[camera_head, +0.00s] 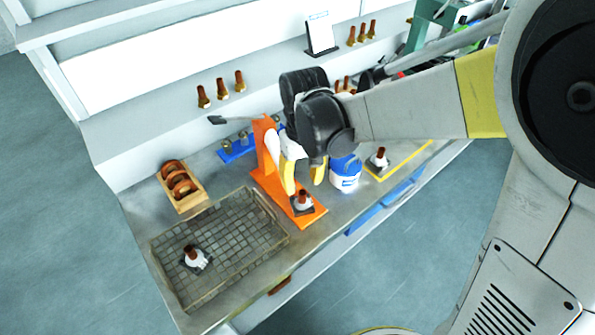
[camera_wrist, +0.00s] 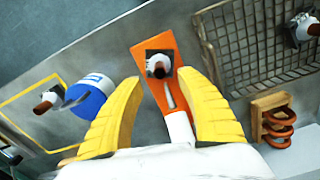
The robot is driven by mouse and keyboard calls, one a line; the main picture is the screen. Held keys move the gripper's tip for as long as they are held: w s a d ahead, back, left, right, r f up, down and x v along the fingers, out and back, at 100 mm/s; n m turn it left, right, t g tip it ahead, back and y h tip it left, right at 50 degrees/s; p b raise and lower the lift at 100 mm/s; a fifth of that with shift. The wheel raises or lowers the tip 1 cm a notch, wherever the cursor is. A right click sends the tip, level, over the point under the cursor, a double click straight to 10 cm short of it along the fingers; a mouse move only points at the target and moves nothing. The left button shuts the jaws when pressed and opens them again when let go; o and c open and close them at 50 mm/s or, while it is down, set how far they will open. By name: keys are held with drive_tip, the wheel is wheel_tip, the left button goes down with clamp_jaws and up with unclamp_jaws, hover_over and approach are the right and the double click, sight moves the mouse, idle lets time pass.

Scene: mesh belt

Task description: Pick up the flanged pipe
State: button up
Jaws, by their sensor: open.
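Three similar flanged pipes show, each with a brown upright end, a pale body and a dark square flange. One flanged pipe (camera_head: 303,200) stands on the orange press base (camera_head: 279,186); it also shows in the wrist view (camera_wrist: 158,66). Another flanged pipe (camera_head: 194,257) is in the mesh tray (camera_head: 270,247), and a third pipe (camera_head: 380,158) is on the yellow-outlined mat (camera_head: 404,163). My gripper (camera_head: 304,180) is open, with its yellow fingers above the orange base. In the wrist view, the press pipe appears between and beyond the fingertips (camera_wrist: 160,84). Nothing is held.
A blue-and-white tub (camera_head: 345,174) stands close right of the press. The orange press upright (camera_head: 264,146) and its lever rise close left of my fingers. A wooden rack with copper rings (camera_head: 180,190) is behind the tray. Several brass fittings (camera_head: 222,89) stand on the shelf.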

sight(302, 192)
wheel_tip(302, 192, down, 6)
drive_tip(key=b, duration=0.2)
drive_tip(key=shift+f+b, duration=0.1)
drive_tip(key=shift+b, duration=0.2)
drive_tip(key=shift+s, duration=0.1)
drive_tip(key=shift+c, duration=0.2)
clamp_jaws()
